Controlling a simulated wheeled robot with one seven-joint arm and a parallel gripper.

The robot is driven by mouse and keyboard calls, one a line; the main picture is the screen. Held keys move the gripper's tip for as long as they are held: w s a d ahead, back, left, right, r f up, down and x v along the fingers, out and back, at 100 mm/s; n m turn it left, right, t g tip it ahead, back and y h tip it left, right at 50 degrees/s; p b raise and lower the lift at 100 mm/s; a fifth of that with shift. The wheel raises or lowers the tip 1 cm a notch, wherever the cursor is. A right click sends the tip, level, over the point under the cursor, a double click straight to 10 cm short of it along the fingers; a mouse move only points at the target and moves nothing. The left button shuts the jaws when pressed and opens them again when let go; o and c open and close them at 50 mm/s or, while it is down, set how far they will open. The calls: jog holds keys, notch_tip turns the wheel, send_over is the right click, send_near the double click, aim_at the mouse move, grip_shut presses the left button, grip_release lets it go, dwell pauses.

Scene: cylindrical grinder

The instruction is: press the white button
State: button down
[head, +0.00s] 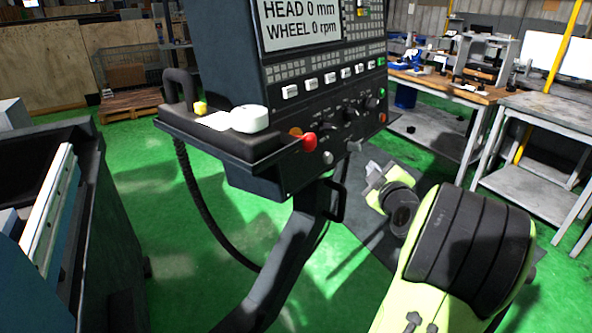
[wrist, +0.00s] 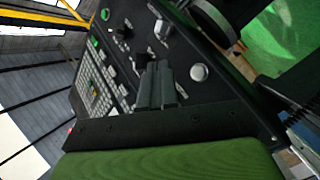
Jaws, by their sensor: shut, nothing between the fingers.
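The control panel (head: 345,120) is a dark upright cabinet face. A round white button (head: 328,157) sits low on it, just below and right of a red mushroom knob (head: 310,141). A round pale button, apparently the same one, shows in the wrist view (wrist: 199,72), right of my fingertips. My gripper (head: 372,176) is to the right of the panel's lower part in the head view. In the wrist view my gripper (wrist: 155,68) has its fingers together and empty, over the panel face. I cannot tell the gap between fingertips and panel.
A row of white rectangular keys (head: 318,83) and several dark knobs share the panel. A shelf (head: 215,140) with a white round object (head: 250,118) juts out at left. A black handle (head: 335,200) is below the panel. A workbench (head: 450,85) stands behind at right.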

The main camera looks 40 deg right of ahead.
aim_at(328, 159)
jog(key=shift+s+d+r, duration=0.1)
jog(key=shift+d, duration=0.05)
jog(key=w+a+f+p, duration=0.1)
jog(key=w+p, duration=0.3)
jog(key=w, duration=0.4)
jog(key=shift+w+a+f+p, duration=0.25)
jog(key=shift+w+f+p, duration=0.05)
jog(key=shift+p, duration=0.1)
dwell(1.7)
jog(key=shift+w+a+b, duration=0.1)
jog(key=shift+w+b, duration=0.2)
jog(key=shift+w, duration=0.1)
